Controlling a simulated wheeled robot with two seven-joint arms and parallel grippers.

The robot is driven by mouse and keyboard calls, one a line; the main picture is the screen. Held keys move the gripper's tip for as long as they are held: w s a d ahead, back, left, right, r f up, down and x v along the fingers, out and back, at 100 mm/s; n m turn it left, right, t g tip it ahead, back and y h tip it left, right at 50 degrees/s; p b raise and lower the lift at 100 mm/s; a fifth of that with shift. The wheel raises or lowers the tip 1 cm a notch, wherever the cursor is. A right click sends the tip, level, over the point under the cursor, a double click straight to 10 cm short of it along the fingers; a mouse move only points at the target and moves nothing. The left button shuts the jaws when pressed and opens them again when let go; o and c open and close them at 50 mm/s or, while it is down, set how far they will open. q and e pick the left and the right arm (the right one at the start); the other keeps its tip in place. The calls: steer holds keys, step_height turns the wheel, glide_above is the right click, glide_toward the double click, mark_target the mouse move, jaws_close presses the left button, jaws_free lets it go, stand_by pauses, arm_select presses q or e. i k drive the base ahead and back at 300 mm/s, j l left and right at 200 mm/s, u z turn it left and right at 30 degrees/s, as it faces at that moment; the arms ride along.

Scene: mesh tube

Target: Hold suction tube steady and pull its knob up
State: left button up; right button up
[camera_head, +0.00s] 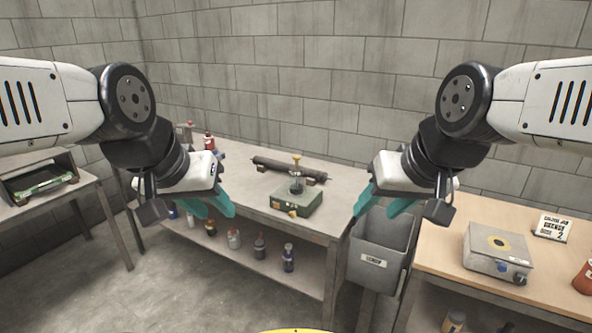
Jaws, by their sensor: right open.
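A small dark upright tube (297,183) with a yellow knob (297,157) on top stands on a green box (310,203) on the grey workbench. I take it as the suction tube; its details are small. My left gripper (212,207), with teal fingers, hangs in front of the bench, left of the box. Its fingers are apart and empty. My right gripper (378,204), also teal-fingered, is right of the box near the bench's right end. It is open and empty. Neither gripper touches the tube or knob.
A long dark cylinder (268,163) lies behind the box on the grey bench (255,187). Bottles stand on its lower shelf (215,247). A grey bin (378,245) hangs at its right end. A wooden table (440,245) at right holds a hotplate-like device (497,250).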

mark_target(296, 158)
steer(key=j+z, duration=0.2)
steer(key=z, duration=0.15)
steer(key=i+j+z, duration=0.1)
steer(key=z, duration=0.25)
steer(key=j+z, duration=0.45)
steer(key=j, duration=0.45)
steer(key=j+z, duration=0.1)
steer(key=j, duration=0.45)
steer(key=k+j+z, duration=0.1)
steer(key=j, duration=0.4)
steer(key=k+j+z, duration=0.1)
steer(key=j, duration=0.45)
steer(key=k+j+z, duration=0.1)
steer(key=j, duration=0.4)
